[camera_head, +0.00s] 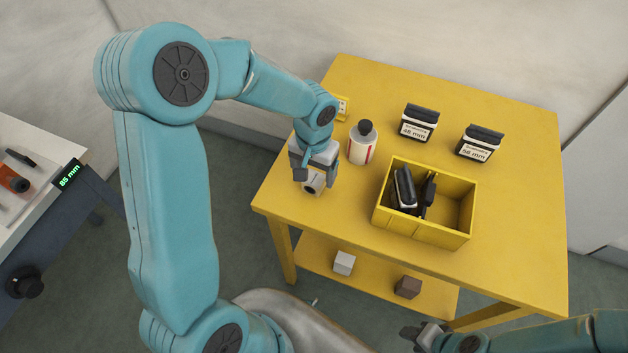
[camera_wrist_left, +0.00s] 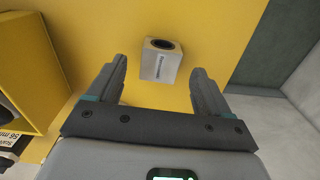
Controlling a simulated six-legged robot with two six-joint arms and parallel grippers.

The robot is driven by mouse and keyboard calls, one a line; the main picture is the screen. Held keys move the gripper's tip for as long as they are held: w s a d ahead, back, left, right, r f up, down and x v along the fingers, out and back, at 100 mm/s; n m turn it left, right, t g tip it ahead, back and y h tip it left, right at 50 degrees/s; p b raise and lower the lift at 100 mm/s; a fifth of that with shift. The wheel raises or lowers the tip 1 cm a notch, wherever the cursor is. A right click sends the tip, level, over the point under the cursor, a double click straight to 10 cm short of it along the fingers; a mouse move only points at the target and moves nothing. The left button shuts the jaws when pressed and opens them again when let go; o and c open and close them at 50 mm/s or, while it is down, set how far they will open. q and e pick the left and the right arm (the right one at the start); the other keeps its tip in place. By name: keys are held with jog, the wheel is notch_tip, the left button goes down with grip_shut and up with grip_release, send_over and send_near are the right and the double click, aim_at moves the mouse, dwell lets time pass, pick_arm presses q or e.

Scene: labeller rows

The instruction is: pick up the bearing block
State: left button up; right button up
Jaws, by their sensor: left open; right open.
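The bearing block (camera_head: 313,184) is a pale grey block with a dark round bore, standing on the yellow table (camera_head: 500,270) near its left edge. My right gripper (camera_head: 424,333) is open and empty at the bottom, off the table's front.
A white bottle (camera_head: 362,148) with a black cap stands close right of my left gripper. A yellow bin (camera_head: 425,230) holds dark items. A grey cube (camera_head: 344,263) and brown cube (camera_head: 407,287) lie on the lower shelf.

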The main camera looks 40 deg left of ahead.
aim_at(314, 178)
pick_arm(q)
notch_tip(314, 178, down, 3)
jog(key=shift+w, duration=0.15)
jog(key=shift+f, duration=0.35)
jog(key=c, duration=1.1)
jog(key=shift+c, duration=0.2)
